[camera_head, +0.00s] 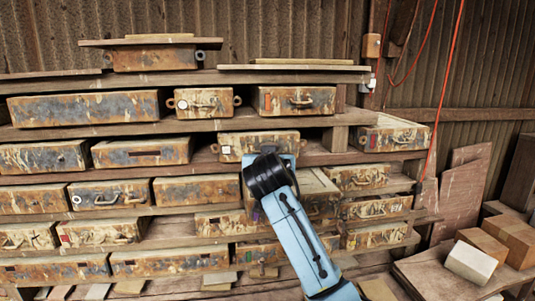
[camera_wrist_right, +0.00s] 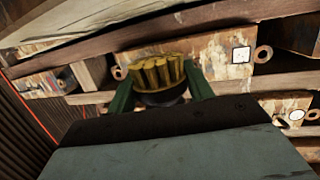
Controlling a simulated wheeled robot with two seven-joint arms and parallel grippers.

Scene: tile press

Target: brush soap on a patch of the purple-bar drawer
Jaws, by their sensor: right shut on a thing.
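My right gripper (camera_wrist_right: 160,84) shows in the right wrist view with its green fingers shut on a brush (camera_wrist_right: 157,74). The brush has a dark round body and a bunch of yellow bristles facing the drawers. In the head view my blue right arm covers the gripper and brush. A rusty drawer (camera_head: 318,186) is partly hidden behind that arm, near the middle of the rack. I cannot tell whether the bristles touch anything, and no soap is plainly visible. My left gripper is not in view.
Several rusty drawers with side lugs or handles sit on wooden shelves (camera_head: 190,131). A drawer with a white square (camera_head: 258,145) is just above my right wrist; it also shows in the wrist view (camera_wrist_right: 215,60). Red cords (camera_head: 447,85) hang at the right. Blocks (camera_head: 470,263) lie at lower right.

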